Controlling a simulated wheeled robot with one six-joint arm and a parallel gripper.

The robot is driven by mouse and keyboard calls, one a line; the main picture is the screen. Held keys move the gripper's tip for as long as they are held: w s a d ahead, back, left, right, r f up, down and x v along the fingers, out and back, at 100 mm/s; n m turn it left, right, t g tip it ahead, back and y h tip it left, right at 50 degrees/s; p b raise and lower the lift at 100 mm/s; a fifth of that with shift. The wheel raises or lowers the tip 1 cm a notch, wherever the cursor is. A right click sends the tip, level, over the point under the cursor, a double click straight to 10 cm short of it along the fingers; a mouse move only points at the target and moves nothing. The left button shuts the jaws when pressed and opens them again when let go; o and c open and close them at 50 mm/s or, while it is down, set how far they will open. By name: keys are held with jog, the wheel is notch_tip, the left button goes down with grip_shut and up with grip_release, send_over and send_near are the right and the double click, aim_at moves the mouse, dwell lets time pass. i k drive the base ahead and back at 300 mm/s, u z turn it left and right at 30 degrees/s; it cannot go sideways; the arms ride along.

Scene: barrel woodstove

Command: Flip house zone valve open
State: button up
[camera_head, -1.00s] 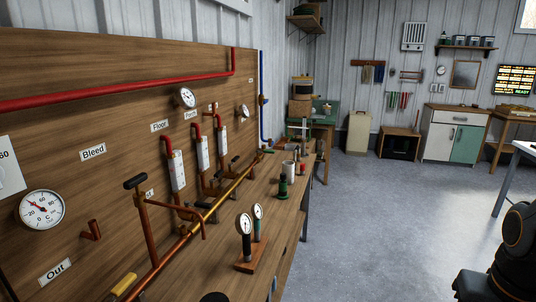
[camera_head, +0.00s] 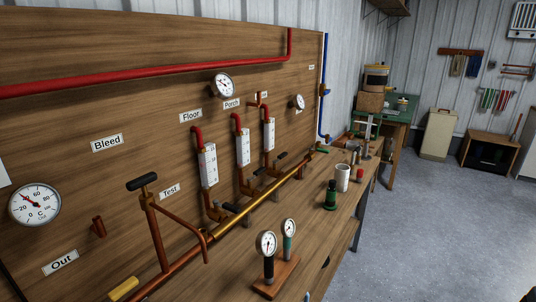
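A wooden board (camera_head: 150,60) carries red and copper piping with three vertical flow meters, the left one (camera_head: 208,165), the middle one (camera_head: 243,147) and the right one (camera_head: 269,134). Small dark valve handles sit low by these branches: a left handle (camera_head: 229,207), a middle handle (camera_head: 258,172) and a right handle (camera_head: 281,155). Labels read Floor (camera_head: 191,115) and Porch (camera_head: 232,104). A third label (camera_head: 261,95) is partly hidden by pipe and too small to read. I cannot tell which handle is the house zone valve, or its position. My gripper is not in view.
A bench (camera_head: 325,225) runs below the board. On it stand two gauges on a wooden block (camera_head: 276,277), a green bottle-like item (camera_head: 331,195) and a white cup (camera_head: 342,178). A taller black T-handle (camera_head: 142,181) rises at the left. Grey floor (camera_head: 420,240) is free at right.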

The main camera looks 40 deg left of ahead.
aim_at(283, 155)
jog(key=u, duration=0.75)
jog(key=i, duration=0.75)
jog(key=u, duration=0.85)
jog(key=k, duration=0.65)
jog(key=z, duration=0.3)
jog(key=i, duration=0.35)
jog(key=z, duration=1)
jog(key=i, duration=1.45)
jog(key=u, duration=0.65)
jog(key=i, duration=0.5)
jog(key=u, duration=0.5)
